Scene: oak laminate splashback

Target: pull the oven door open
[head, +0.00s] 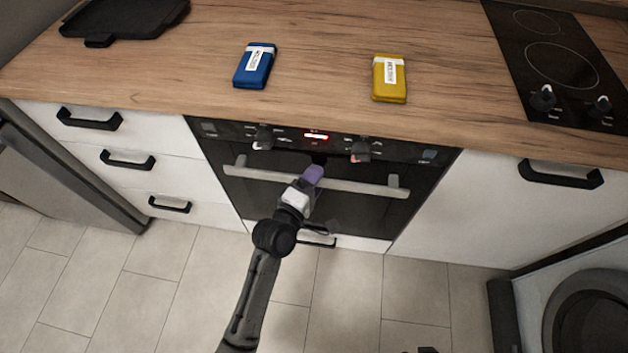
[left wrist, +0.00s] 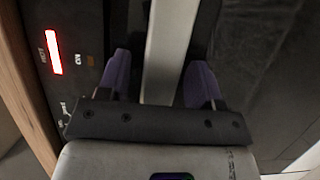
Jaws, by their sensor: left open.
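The oven door (head: 365,212) is dark glass under the counter and looks closed. Its silver bar handle (head: 350,186) runs across the door's top; it also shows in the left wrist view (left wrist: 170,40). My left gripper (head: 314,174) is at the middle of the handle and hides a bit of it. In the left wrist view my left gripper (left wrist: 160,78) is open, with one purple finger on each side of the bar. Gaps show between the bar and the fingers. My right gripper cannot be made out.
The control panel (head: 220,131) with knobs and a red display sits just above the handle. The wooden counter (head: 320,60) holds a blue packet (head: 254,66), a yellow packet (head: 389,79), a black tray (head: 125,18) and a hob (head: 560,65). The tiled floor (head: 140,290) before the oven is clear.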

